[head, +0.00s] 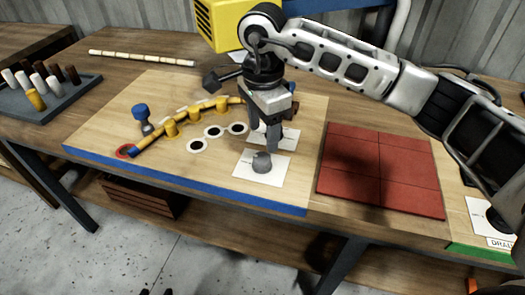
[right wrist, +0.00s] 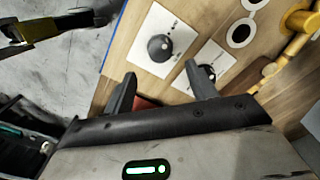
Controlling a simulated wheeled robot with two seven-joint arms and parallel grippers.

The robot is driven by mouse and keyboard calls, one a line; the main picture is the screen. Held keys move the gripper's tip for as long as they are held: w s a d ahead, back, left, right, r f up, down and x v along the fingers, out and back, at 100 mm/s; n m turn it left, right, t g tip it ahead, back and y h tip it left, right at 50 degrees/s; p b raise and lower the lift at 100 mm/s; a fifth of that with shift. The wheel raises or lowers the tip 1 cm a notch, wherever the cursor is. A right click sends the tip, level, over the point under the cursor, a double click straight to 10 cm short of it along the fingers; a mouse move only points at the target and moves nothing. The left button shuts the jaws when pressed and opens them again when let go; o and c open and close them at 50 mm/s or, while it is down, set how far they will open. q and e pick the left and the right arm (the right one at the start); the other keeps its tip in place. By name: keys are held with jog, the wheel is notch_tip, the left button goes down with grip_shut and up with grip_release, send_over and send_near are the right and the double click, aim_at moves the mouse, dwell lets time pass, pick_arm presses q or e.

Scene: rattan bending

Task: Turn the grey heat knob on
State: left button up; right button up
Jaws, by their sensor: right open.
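The grey heat knob (head: 261,162) is a round knob on a white card (head: 243,167) near the front edge of the wooden board. It also shows in the right wrist view (right wrist: 160,48), beyond the fingertips. My right gripper (head: 264,140) points down just above and behind the knob, apart from it. In the right wrist view its two fingers (right wrist: 158,82) are spread with nothing between them. A second white card (head: 290,137) lies behind, partly hidden by the gripper; a dark knob on it (right wrist: 207,72) is partly covered by a finger. My left gripper is not in view.
A rattan strip (head: 190,122) runs between yellow pegs on the board, near several black-and-white discs (head: 214,131). A red tiled pad (head: 380,168) lies to the right. A yellow machine (head: 223,22) stands behind. A peg tray (head: 45,93) is at far left.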

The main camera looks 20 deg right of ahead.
aim_at(262, 157)
notch_tip(262, 157, down, 8)
jog(key=shift+r+p, duration=0.2)
jog(key=shift+p, duration=0.15)
jog(key=c, duration=1)
